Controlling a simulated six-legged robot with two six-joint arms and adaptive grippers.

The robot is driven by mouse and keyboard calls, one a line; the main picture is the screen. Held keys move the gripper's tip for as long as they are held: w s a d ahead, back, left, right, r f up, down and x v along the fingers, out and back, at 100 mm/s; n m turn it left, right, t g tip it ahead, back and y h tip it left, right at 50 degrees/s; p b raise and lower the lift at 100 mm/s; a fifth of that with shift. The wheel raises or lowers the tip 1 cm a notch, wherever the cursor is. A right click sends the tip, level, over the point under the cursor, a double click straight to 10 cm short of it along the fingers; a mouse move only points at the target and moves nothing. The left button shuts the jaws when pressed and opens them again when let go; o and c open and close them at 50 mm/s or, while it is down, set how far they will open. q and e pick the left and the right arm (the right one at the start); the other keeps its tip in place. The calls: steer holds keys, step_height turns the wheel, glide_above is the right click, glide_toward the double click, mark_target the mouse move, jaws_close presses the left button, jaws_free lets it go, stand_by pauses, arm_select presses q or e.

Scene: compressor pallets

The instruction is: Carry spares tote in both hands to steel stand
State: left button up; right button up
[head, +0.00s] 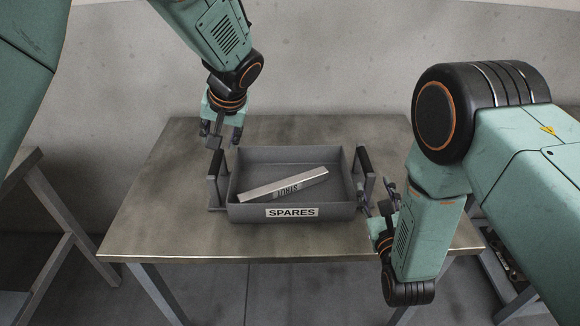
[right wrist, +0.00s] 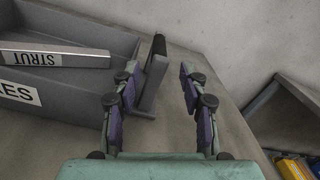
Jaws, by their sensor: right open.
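The grey spares tote (head: 245,212), labelled SPARES, sits upright on a metal-topped table (head: 165,215). A pale bar marked STRUT (head: 285,185) lies inside it. The tote has an upright dark-gripped handle at its left end (head: 216,175) and another at its right end (head: 364,165). My left gripper (head: 221,138) is open, pointing down just above the left handle. My right gripper (head: 378,205) is open beside the right handle. In the right wrist view, that handle (right wrist: 154,75) shows between the spread fingers (right wrist: 159,82), nearer the left one. I cannot tell whether they touch.
Part of another table or stand (head: 55,235) shows at the left edge. A dark frame (head: 503,270) stands low at the right, with yellow and blue items (right wrist: 295,168) in the right wrist view. A plain wall is behind. The table top around the tote is clear.

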steer(key=shift+s+d, duration=0.15)
steer(key=shift+s, duration=1.45)
